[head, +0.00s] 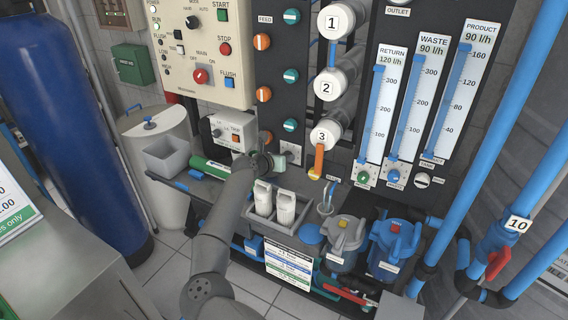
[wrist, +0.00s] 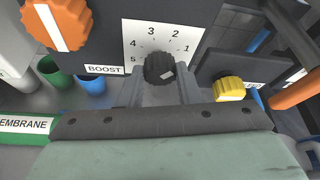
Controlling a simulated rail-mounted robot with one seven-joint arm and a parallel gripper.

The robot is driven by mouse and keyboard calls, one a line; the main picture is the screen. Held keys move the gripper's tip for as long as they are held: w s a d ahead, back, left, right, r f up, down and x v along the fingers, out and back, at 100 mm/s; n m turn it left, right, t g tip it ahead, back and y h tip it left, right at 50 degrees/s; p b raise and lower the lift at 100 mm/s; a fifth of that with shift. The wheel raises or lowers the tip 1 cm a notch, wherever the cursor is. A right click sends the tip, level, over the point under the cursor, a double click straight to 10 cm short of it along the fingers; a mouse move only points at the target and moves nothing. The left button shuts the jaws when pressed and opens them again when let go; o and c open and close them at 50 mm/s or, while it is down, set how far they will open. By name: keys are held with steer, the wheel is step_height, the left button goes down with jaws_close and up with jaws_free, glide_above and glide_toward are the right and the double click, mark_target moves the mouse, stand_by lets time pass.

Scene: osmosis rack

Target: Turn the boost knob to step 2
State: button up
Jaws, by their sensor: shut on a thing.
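The boost knob (wrist: 159,67) is black and ribbed, in the upper middle of the wrist view, with a light mark on its front. Behind it is a white dial plate (wrist: 190,32) numbered from 1 on the right, over 2 and 3 at the top, to 5 on the left. I cannot tell which step the knob points to. My gripper (wrist: 160,88) is shut on the knob, with a grey finger at each side. In the head view my gripper (head: 268,162) reaches the lower panel and hides the knob.
An orange knob (wrist: 57,22) sits left of the BOOST label (wrist: 104,69). A yellow knob (wrist: 229,88) is close on the right. In the head view, white bottles (head: 285,208) in a tray stand below my gripper, and a green tube (head: 209,167) lies left.

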steer(key=shift+a+n+h+b, duration=0.15)
steer(key=shift+n+h+b, duration=0.75)
steer(key=shift+n, duration=0.4)
steer(key=o, duration=1)
steer(key=shift+c, duration=0.2)
steer(key=b+v, duration=0.2)
steer(key=v, duration=1.5)
steer(key=shift+a+r+b, duration=0.15)
steer(key=shift+r+b, duration=0.1)
steer(key=shift+b, duration=0.1)
